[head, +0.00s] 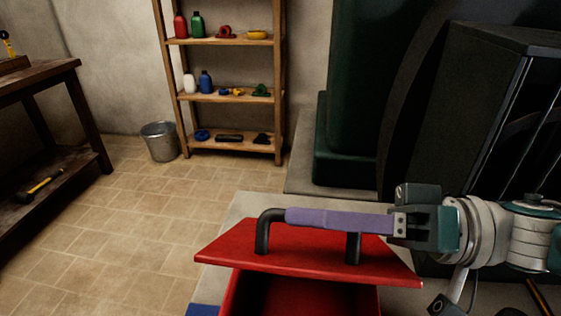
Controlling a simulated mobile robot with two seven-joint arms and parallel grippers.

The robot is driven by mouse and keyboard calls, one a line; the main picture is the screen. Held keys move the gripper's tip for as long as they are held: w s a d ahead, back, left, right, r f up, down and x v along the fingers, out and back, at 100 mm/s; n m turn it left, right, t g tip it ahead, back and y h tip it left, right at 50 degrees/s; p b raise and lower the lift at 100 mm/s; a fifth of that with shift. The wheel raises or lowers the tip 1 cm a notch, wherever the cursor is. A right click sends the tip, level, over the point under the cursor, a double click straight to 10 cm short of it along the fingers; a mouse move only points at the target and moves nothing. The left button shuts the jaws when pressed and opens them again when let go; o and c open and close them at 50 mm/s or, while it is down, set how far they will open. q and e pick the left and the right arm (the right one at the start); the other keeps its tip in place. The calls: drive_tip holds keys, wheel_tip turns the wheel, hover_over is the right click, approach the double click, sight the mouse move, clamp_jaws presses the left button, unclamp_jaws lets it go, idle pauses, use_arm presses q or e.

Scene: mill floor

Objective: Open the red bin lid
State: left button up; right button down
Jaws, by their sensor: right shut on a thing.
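The red bin lid (300,251) is in the lower middle of the head view. It carries a handle with a purple grip (338,220) on two black posts. The lid is tilted, and a dark gap shows under its near edge. The red bin (232,293) stands below it, partly cut off by the bottom edge of the picture. My right gripper (398,226) comes in from the right and is shut on the right end of the handle. The exact finger contact is partly hidden. My left gripper is not in view.
Behind the bin are a dark green machine (370,100) and a black frame (480,90). A wooden shelf (232,97) with bottles and small parts stands at the back, with a metal bucket (160,141) beside it. A wooden bench (45,80) is at left. The tiled floor between is clear.

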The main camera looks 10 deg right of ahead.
sight(398, 258)
drive_tip(key=c, duration=0.8)
unclamp_jaws()
drive_tip(key=shift+c, duration=0.2)
drive_tip(key=b+v, duration=0.1)
drive_tip(key=v, duration=0.8)
drive_tip(key=shift+s+d+b, duration=0.2)
drive_tip(key=shift+d+b, duration=0.1)
drive_tip(key=shift+d, duration=0.1)
drive_tip(key=shift+r, duration=0.1)
